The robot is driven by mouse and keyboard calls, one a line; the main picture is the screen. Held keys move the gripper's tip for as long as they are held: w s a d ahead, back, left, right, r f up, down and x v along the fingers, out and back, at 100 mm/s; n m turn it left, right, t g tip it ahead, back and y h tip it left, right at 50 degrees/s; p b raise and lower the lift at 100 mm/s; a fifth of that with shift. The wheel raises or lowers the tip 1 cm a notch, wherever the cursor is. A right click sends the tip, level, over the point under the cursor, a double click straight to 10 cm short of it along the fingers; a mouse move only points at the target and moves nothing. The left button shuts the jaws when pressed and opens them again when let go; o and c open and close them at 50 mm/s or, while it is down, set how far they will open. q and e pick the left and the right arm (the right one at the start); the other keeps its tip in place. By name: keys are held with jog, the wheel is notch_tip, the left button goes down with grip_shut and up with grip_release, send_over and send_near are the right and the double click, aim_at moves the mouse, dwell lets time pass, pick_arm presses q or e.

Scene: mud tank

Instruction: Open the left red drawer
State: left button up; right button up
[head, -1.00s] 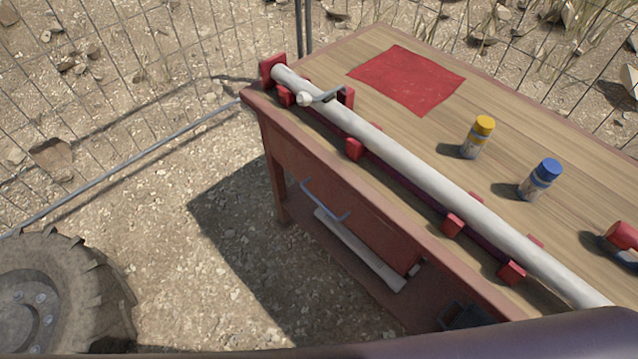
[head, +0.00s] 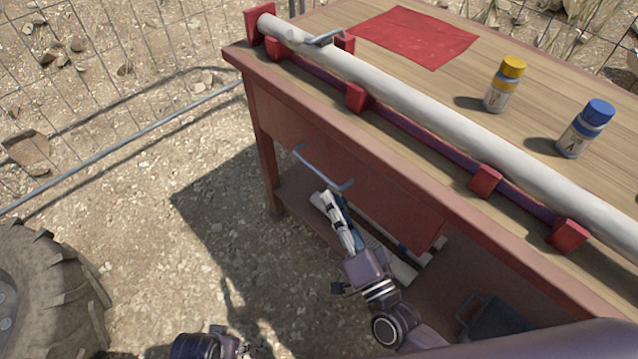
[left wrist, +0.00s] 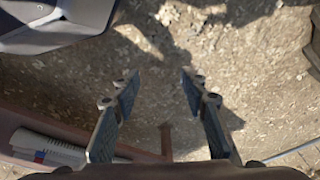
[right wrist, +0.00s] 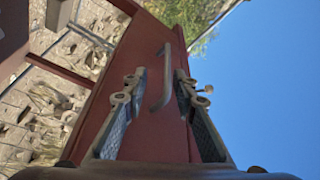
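The red drawer (head: 400,205) is in the front of the wooden workbench and looks shut. Its grey bar handle (head: 322,172) is on the drawer front in the head view. My right gripper (head: 332,197) is just below and in front of the handle. In the right wrist view the gripper (right wrist: 160,76) is open and empty, with the handle (right wrist: 165,82) showing between its fingertips; I cannot tell whether it touches. My left gripper is open and empty in the left wrist view (left wrist: 158,76), over gravel. Its arm shows only at the bottom edge of the head view.
A long white pipe (head: 420,130) lies in red brackets along the bench top (head: 425,85). Yellow-capped (head: 505,85) and blue-capped (head: 586,128) bottles and a red cloth (head: 418,38) are behind it. A big tyre (head: 45,290) is at left. Gravel ground left of the bench is clear.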

aim_at(319, 171)
jog(key=x, duration=0.4)
jog(key=r+x, duration=0.1)
jog(key=x, duration=0.3)
jog(key=shift+s+r, duration=0.1)
jog(key=shift+r, duration=0.1)
jog(key=shift+c, duration=0.2)
grip_shut()
